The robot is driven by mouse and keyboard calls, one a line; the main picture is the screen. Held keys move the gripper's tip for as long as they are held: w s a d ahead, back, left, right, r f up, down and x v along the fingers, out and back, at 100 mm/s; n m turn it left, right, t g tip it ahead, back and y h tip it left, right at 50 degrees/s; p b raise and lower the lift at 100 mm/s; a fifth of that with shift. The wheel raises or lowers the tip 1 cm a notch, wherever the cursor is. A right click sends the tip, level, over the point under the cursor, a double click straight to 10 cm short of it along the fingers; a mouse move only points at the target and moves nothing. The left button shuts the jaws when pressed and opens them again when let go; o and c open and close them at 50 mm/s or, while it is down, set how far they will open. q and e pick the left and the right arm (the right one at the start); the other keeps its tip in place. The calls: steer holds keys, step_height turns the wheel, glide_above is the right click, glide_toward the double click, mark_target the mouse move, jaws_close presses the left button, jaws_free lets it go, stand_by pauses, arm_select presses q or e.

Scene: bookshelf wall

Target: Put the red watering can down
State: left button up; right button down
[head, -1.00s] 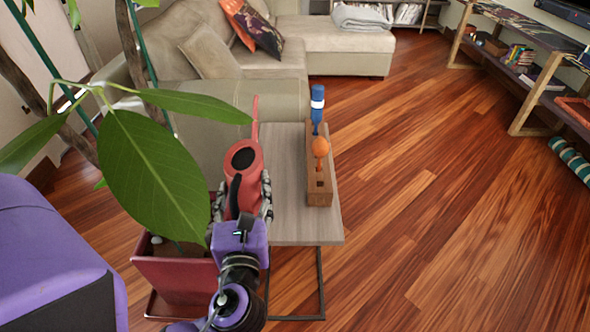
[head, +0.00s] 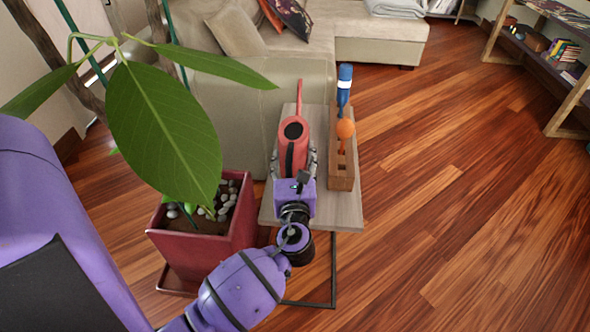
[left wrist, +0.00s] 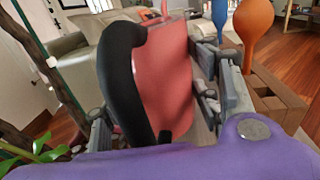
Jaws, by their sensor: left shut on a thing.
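The red watering can (head: 294,136) has a black handle and a dark round top opening, and its spout points away from me. My left gripper (head: 293,168) is shut on the watering can, with fingers on both sides of its body. The can is over the small grey wood-topped side table (head: 346,211); I cannot tell whether its base touches the top. In the left wrist view the red can body (left wrist: 168,85) and black handle (left wrist: 122,85) fill the middle, between the gripper fingers. My right gripper is out of view.
A wooden block (head: 341,171) holding an orange-topped tool (head: 345,129) and a blue one (head: 344,85) stands close to the can's right. A red planter (head: 205,257) with a large-leaved plant is left of the table. The sofa (head: 250,110) is behind.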

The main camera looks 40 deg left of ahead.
mark_target(295, 174)
arm_select(q)
steer(key=shift+w+a+f+b, duration=0.1)
steer(key=shift+f+b, duration=0.1)
steer(key=shift+f, duration=0.4)
steer(key=shift+w+d+f+b, duration=0.1)
steer(key=shift+f+b, duration=0.15)
steer(key=shift+f, duration=0.35)
steer(key=shift+w+a+f+b, duration=0.1)
steer(key=shift+f+b, duration=0.1)
steer(key=shift+f, duration=0.4)
steer(key=shift+f, duration=0.2)
steer(key=o, duration=1.3)
steer(key=shift+s+r, duration=0.1)
steer(key=shift+r, duration=0.05)
steer(key=v, duration=1.2)
